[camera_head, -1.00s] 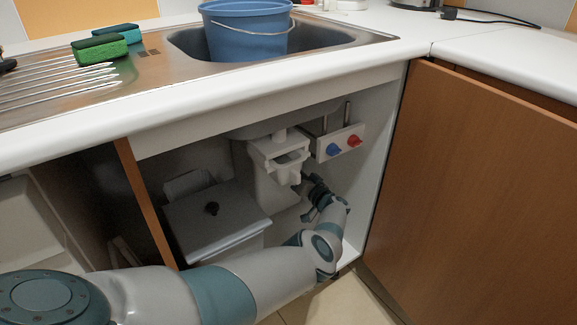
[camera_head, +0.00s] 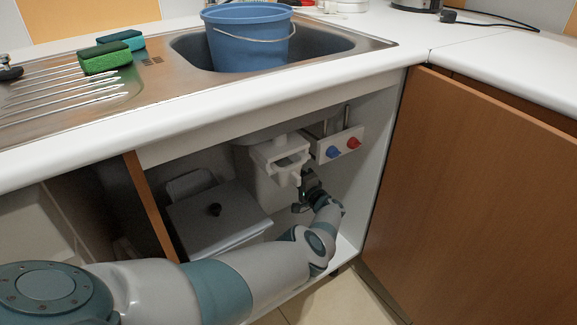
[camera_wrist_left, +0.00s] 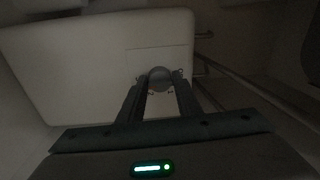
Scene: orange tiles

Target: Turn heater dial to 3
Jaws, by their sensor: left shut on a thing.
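The heater (camera_wrist_left: 90,55) is a pale box that fills the upper left of the dark left wrist view. In the head view the heater (camera_head: 268,190) stands under the sink, partly behind white drain parts. Its round grey dial (camera_wrist_left: 159,77) sits low on its face, with small marks around it that are too small to read. My left gripper (camera_wrist_left: 159,88) is shut on the dial, one finger on each side. In the head view my left gripper (camera_head: 309,186) is inside the cabinet; the dial is hidden there. My right gripper is in neither view.
A white drain trap (camera_head: 283,160) hangs just above and left of the gripper. A panel with blue and red valves (camera_head: 340,147) is above it. A lidded white bin (camera_head: 218,215) stands left. A wooden door (camera_head: 480,190) is at right. The counter edge overhangs.

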